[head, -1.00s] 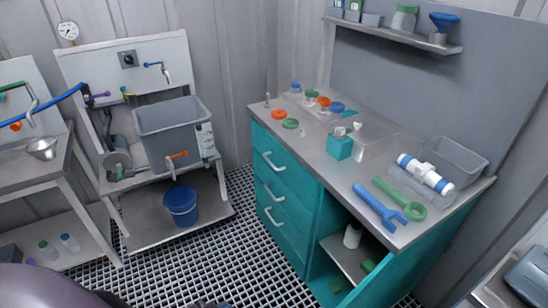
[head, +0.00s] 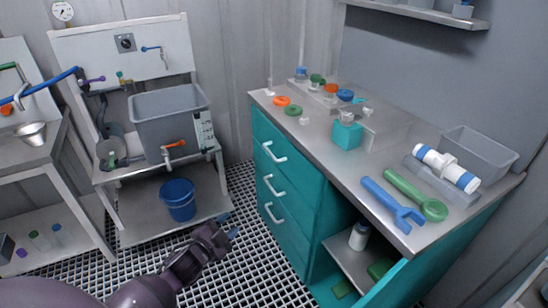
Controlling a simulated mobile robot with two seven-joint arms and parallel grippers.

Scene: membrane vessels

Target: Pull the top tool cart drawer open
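The teal tool cart (head: 315,215) stands right of centre with a grey worktop. Its left face has several stacked drawers with white bar handles. The top drawer (head: 290,165) looks shut, flush with the face, and its handle (head: 273,152) is in plain view. My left gripper (head: 231,225) is at the end of a dark arm from the lower left. It is over the floor grating, left of the cart and below the top handle's height in the picture. Its two bluish fingertips look apart, with nothing seen between them. My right gripper is not in view.
On the worktop lie blue (head: 393,205) and green (head: 415,194) wrenches, a white filter tube (head: 446,168), a grey bin (head: 478,160) and coloured rings. The cart's right compartment is open. A sink stand (head: 172,118) with a blue bucket (head: 179,200) stands left; grating between is clear.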

